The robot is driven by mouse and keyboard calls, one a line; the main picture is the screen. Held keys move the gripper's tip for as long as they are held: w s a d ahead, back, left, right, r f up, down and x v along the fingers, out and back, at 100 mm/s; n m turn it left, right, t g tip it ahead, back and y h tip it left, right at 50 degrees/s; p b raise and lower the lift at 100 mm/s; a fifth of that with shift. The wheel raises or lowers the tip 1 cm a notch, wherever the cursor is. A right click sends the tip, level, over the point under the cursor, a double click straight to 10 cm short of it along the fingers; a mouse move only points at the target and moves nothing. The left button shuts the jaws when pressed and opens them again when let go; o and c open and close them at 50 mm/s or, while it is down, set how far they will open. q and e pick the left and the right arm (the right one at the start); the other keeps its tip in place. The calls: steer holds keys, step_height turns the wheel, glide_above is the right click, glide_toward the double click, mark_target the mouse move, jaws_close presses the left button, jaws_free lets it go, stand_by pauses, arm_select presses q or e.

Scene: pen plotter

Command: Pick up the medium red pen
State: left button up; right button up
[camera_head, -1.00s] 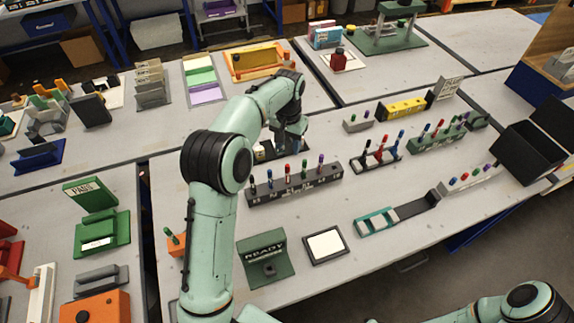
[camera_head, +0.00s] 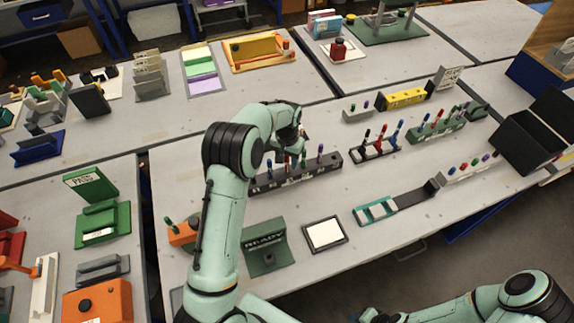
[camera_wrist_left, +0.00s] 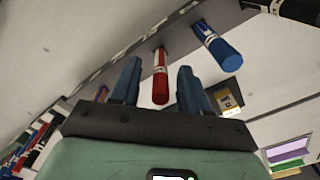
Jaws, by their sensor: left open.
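A red pen (camera_wrist_left: 160,80) stands in the dark pen rack (camera_head: 297,180), with a blue pen (camera_wrist_left: 215,42) beside it. My left gripper (camera_wrist_left: 157,72) is open, with its two blue fingers on either side of the red pen and a gap visible on both sides. In the head view my left gripper (camera_head: 287,156) is at the middle of the rack, and the wrist and fingers partly hide the pens there. The pen's size marking is not readable. My right gripper is not in view; only part of that arm shows at the bottom right.
A black rack (camera_head: 376,153) and a green rack (camera_head: 436,132) with more coloured pens, some red, stand to the right. A green READY stand (camera_head: 266,249) and a white pad (camera_head: 325,234) lie in front. The table between them is clear.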

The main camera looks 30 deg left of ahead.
arm_select(q)
steer(key=shift+f, duration=0.2)
jaws_close()
